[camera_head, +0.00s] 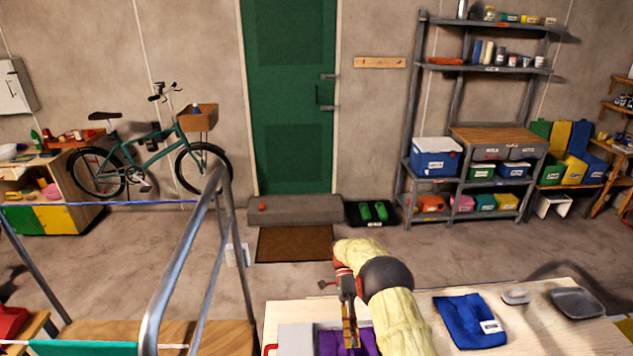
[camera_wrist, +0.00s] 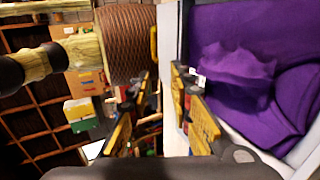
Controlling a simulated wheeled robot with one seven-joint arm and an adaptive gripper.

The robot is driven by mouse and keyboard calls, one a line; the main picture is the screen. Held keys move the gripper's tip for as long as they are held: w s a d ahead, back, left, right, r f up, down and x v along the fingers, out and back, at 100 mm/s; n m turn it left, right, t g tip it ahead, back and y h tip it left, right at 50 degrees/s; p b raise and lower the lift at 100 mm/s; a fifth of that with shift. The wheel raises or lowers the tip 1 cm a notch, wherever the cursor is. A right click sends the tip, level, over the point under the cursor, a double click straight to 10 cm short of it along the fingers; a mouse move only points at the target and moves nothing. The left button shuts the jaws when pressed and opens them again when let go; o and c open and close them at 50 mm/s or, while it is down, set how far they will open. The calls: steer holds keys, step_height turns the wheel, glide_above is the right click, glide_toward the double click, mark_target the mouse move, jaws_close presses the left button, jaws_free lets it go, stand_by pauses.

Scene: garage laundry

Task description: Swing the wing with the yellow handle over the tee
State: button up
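The purple tee (camera_head: 345,343) lies on a pale grey folding board (camera_head: 297,340) at the near edge of the table, partly hidden by my arm. In the wrist view the tee (camera_wrist: 240,75) is crumpled on the grey panel at right. A small yellow handle (camera_wrist: 153,45) shows at the panel's outer edge in the wrist view. A red handle (camera_head: 270,349) sits at the board's left edge in the head view. My gripper (camera_head: 348,312) points down over the board. In the wrist view its fingers (camera_wrist: 160,115) are apart, with the pale panel edge visible between them; I see nothing held.
A folded blue garment (camera_head: 470,318), a small pale object (camera_head: 515,296) and a grey tray (camera_head: 577,302) lie on the white table (camera_head: 535,325) to the right. A metal rail (camera_head: 180,262) stands at left. The floor beyond the table is mostly clear.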

steer(key=s+d+r+n+t+b, duration=0.1)
steer(key=s+r+n+t+b, duration=0.3)
steer(key=r, duration=0.6)
steer(key=s+d+r+n+t+b, duration=0.15)
steer(key=s+r+n+t, duration=0.3)
steer(key=r, duration=0.65)
steer(key=s+d+n+t+b, duration=0.1)
steer(key=s+n+t, duration=0.3)
steer(key=s, duration=0.5)
steer(key=s+d+n+t+b, duration=0.1)
steer(key=s+n+t+b, duration=0.2)
steer(key=s, duration=0.6)
steer(key=n+t, duration=0.2)
steer(key=t, duration=0.1)
steer(key=shift+d, duration=0.25)
steer(key=shift+r, duration=0.1)
